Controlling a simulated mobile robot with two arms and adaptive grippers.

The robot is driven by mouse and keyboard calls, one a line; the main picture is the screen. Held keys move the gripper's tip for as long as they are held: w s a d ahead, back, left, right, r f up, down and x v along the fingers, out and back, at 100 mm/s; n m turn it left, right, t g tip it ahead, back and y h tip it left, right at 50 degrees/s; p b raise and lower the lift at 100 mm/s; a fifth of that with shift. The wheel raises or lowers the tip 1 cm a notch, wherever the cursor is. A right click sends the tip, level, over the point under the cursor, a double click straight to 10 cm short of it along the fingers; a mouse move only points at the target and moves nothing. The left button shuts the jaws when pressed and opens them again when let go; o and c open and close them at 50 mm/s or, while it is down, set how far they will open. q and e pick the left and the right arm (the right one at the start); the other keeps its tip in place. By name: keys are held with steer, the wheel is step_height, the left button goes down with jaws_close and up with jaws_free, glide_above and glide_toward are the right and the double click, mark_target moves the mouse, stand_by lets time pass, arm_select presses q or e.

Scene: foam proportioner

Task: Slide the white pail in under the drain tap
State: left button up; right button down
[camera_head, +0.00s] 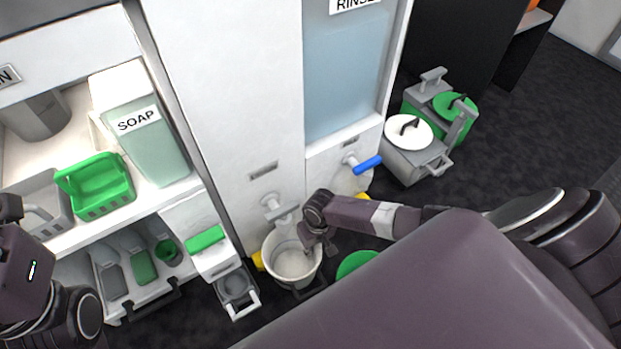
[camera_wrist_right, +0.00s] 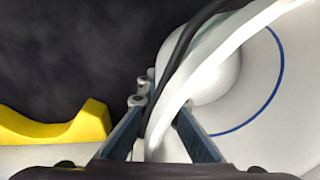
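The white pail (camera_head: 292,264) stands upright on the dark floor, open side up, at the foot of the white cabinet. A grey tap (camera_head: 275,207) sticks out of the panel just behind and above the pail's back rim; its label is too small to read. My right gripper (camera_head: 316,243) is at the pail's right rim. In the right wrist view, its two fingers (camera_wrist_right: 160,125) stand on either side of the white rim (camera_wrist_right: 205,75); whether both press on it is unclear. My left gripper (camera_head: 12,210) is partly in view at the left edge, away from the pail.
A blue-handled tap (camera_head: 365,165) sits under the RINSE panel. A yellow block (camera_wrist_right: 65,125) is beside the pail. A green round thing (camera_head: 356,262) lies right of it, partly hidden by my arm. A grey bin (camera_head: 237,290) stands left. Lidded containers (camera_head: 415,160) stand farther right.

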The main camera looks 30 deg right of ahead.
steer(key=c, duration=2.1)
jaws_free()
steer(key=r, duration=0.8)
steer(key=d+r, duration=0.1)
steer(key=r, duration=0.3)
steer(key=shift+d, duration=0.1)
